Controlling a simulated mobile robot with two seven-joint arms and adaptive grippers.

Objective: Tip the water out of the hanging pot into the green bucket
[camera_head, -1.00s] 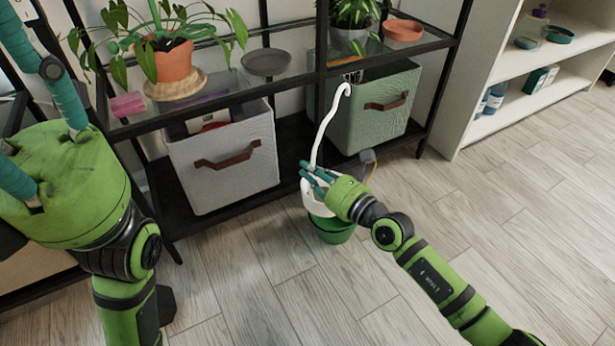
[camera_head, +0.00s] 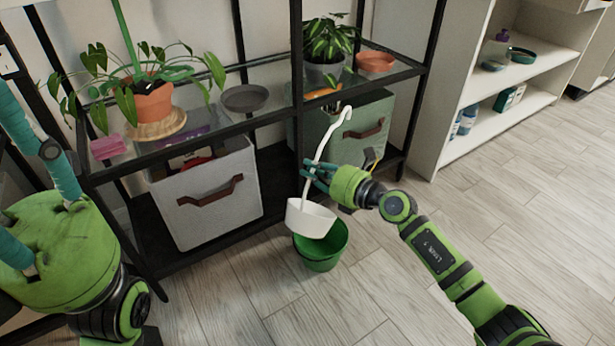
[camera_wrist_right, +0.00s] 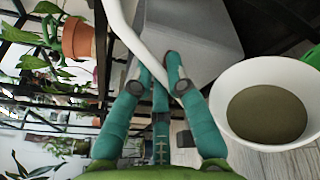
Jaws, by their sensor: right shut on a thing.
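The hanging pot (camera_head: 308,218) is white, with a long curved hanger ending in a hook (camera_head: 346,112). My right gripper (camera_head: 316,173) is shut on the hanger, just above the pot. In the right wrist view the hanger passes between the teal fingers (camera_wrist_right: 165,85), and the pot (camera_wrist_right: 232,118) holds a round brownish surface; I cannot tell whether it is water or soil. The green bucket (camera_head: 322,256) stands on the floor beneath the pot, partly hidden by it. The pot looks tilted in the head view. My left gripper (camera_head: 38,165) is at the left edge, its fingertips cut off.
A black shelf with glass boards (camera_head: 205,127) stands behind, carrying potted plants (camera_head: 152,104) and a grey saucer (camera_head: 245,98). A grey bin (camera_head: 212,205) and a green bin (camera_head: 345,148) sit below. Floor at the front and right is clear.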

